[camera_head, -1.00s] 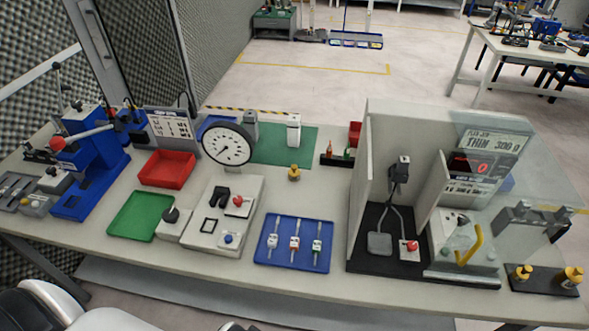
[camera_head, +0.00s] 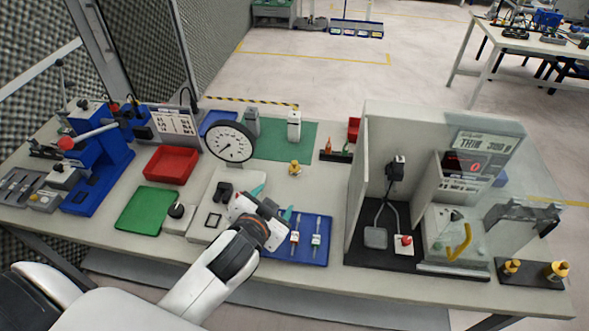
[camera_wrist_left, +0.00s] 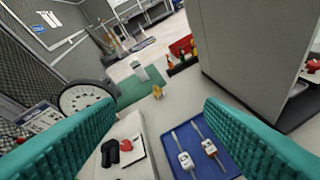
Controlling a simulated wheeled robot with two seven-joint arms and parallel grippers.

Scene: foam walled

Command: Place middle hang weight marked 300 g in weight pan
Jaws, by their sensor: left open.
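A small brass weight (camera_head: 294,168) stands upright on the bench near the front right of the green mat. It also shows in the left wrist view (camera_wrist_left: 157,91), beyond and between my fingertips; no marking on it is readable. Two more brass weights, a smaller one (camera_head: 511,268) and a larger one (camera_head: 557,271), stand on a black rack at the right. A small grey square plate (camera_head: 376,238) lies in the grey booth; I cannot tell whether it is the weight pan. My left gripper (camera_head: 273,203) is open and empty above the bench, nearer than the lone weight. My right gripper is out of view.
The blue tray (camera_head: 325,254) with several slim tools lies under and right of my gripper. A round dial gauge (camera_head: 231,142) stands to the left. The booth wall (camera_head: 357,190) rises on the right. The bench around the lone weight is clear.

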